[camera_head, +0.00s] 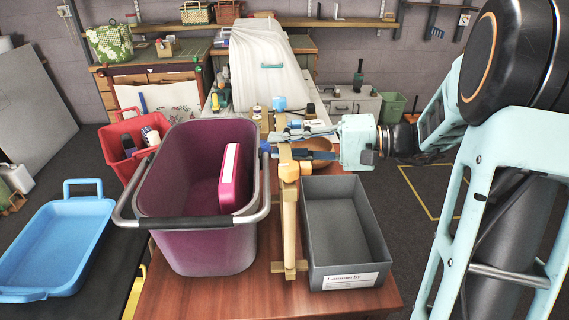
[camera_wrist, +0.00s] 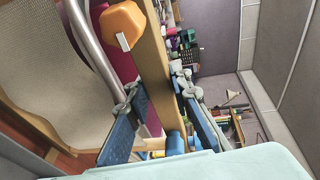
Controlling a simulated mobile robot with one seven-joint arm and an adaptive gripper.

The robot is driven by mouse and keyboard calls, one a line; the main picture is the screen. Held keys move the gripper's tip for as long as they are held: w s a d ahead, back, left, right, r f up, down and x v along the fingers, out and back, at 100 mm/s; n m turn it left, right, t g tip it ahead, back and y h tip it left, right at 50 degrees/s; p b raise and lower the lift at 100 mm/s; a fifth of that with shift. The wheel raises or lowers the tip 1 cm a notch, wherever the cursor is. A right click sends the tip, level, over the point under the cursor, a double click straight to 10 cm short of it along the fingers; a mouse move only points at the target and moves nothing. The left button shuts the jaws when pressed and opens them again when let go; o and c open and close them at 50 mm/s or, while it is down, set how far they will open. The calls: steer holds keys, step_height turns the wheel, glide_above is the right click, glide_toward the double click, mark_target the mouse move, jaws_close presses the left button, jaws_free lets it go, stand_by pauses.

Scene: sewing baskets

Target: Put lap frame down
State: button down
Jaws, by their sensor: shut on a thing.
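The lap frame (camera_head: 290,215) is a pale wooden frame with orange and blue knobs. It stands upright over the brown table (camera_head: 190,297), between a purple bin and a grey box. Its lower foot is at the table top; I cannot tell whether it touches. My gripper (camera_head: 284,143) reaches in from the right and is shut on the upper part of the frame. In the wrist view, the frame's wooden bar (camera_wrist: 154,62) runs between the blue finger pads of my gripper (camera_wrist: 164,104), with an orange knob above them.
The purple bin (camera_head: 190,245) with a grey handle holds a pink-and-white item (camera_head: 229,178). The grey labelled box (camera_head: 345,250) looks empty. A brown bowl (camera_head: 322,145) sits behind it. A red basket (camera_head: 118,132) and blue tray (camera_head: 55,240) are at left. Bare table shows in front.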

steer(key=shift+f+b, duration=0.35)
steer(key=shift+f, duration=1.65)
steer(key=shift+f, duration=0.15)
steer(key=c, duration=1.7)
jaws_free()
steer(key=v, duration=1.2)
steer(key=shift+p, duration=0.3)
